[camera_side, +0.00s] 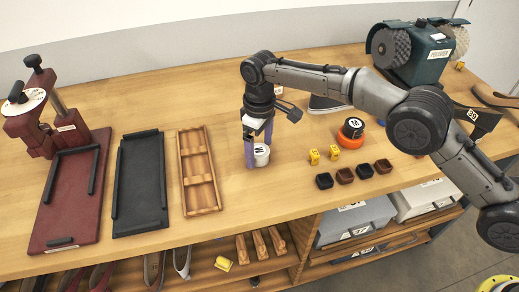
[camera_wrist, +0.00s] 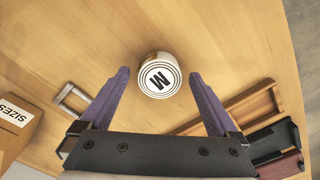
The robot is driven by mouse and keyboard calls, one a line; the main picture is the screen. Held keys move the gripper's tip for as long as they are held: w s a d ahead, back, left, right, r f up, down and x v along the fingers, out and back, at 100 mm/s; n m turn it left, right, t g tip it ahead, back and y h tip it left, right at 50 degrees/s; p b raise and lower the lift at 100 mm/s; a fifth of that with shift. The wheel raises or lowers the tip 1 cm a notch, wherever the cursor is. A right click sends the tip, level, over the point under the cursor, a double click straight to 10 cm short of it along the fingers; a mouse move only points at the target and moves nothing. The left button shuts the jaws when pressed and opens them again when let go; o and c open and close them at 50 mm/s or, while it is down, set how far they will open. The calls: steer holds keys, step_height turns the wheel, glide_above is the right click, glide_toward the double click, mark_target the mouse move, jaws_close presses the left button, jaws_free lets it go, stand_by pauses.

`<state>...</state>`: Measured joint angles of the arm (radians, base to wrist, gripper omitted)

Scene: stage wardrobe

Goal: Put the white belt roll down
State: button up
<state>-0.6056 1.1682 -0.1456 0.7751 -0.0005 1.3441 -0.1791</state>
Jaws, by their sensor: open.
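The white belt roll (camera_side: 261,155) stands on the wooden bench, to the right of the wooden divided tray. In the wrist view the white belt roll (camera_wrist: 159,75) shows its top with rings and a dark letter, lying just ahead of and between the fingertips. My gripper (camera_side: 258,150) is open, its purple fingers pointing down close to the bench, one left of the roll and one right of it. In the wrist view my gripper (camera_wrist: 159,78) has a gap on both sides of the roll. Neither finger visibly touches it.
The wooden divided tray (camera_side: 199,183) and a black tray (camera_side: 140,186) lie left of the roll. A red press (camera_side: 62,150) stands further left. An orange roll (camera_side: 351,133), yellow blocks and several small dark cups lie to the right. A green grinder (camera_side: 414,50) stands at the back right.

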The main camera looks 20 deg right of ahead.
mark_target(260, 150)
step_height(260, 150, up, 6)
steer(key=shift+r, duration=0.25)
steer(key=s+d+r+m+t, duration=0.2)
steer(key=s+d+r+m, duration=0.15)
steer(key=d+r, duration=1.25)
steer(key=s+d+r+m+t, duration=0.15)
steer(key=s+d+r, duration=0.35)
steer(key=s+d, duration=0.5)
steer(key=s+d+f+m, duration=0.1)
steer(key=s+d+f, duration=0.2)
steer(key=s, duration=0.4)
steer(key=s+d+f+m+t, duration=0.1)
steer(key=s+d+f, duration=0.2)
steer(key=s, duration=0.4)
steer(key=s+d+f+m+t, duration=0.1)
steer(key=s+d+f+m, duration=0.1)
steer(key=s, duration=0.6)
steer(key=shift+d+f, duration=0.5)
steer(key=shift+d, duration=0.5)
